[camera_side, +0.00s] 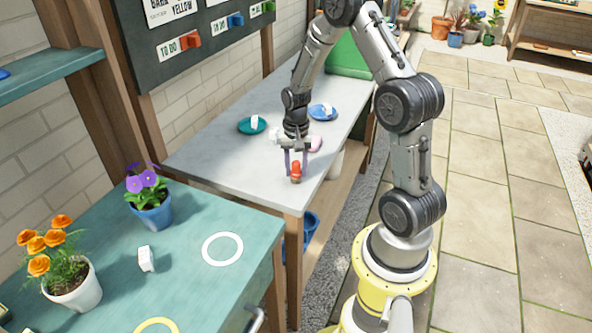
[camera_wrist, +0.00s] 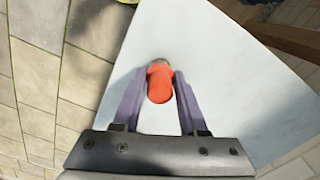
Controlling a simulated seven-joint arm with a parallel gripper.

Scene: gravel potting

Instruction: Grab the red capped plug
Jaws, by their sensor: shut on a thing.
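The red capped plug (camera_side: 296,171) is near the front end of the grey-white table, between the fingers of my gripper (camera_side: 297,165). In the wrist view the plug (camera_wrist: 160,84) shows its rounded red cap, with a small brownish part at its far end. The purple fingers of my gripper (camera_wrist: 160,92) are shut on it from both sides. I cannot tell whether the plug touches the table or is lifted slightly.
Behind my gripper on the grey-white table (camera_side: 215,160) are a green saucer (camera_side: 243,127), a blue saucer (camera_side: 331,112) and a pink one (camera_side: 314,147). The nearer teal table (camera_side: 185,270) holds a purple-flowered pot (camera_side: 152,213), an orange-flowered pot (camera_side: 75,287) and a white block (camera_side: 146,259).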

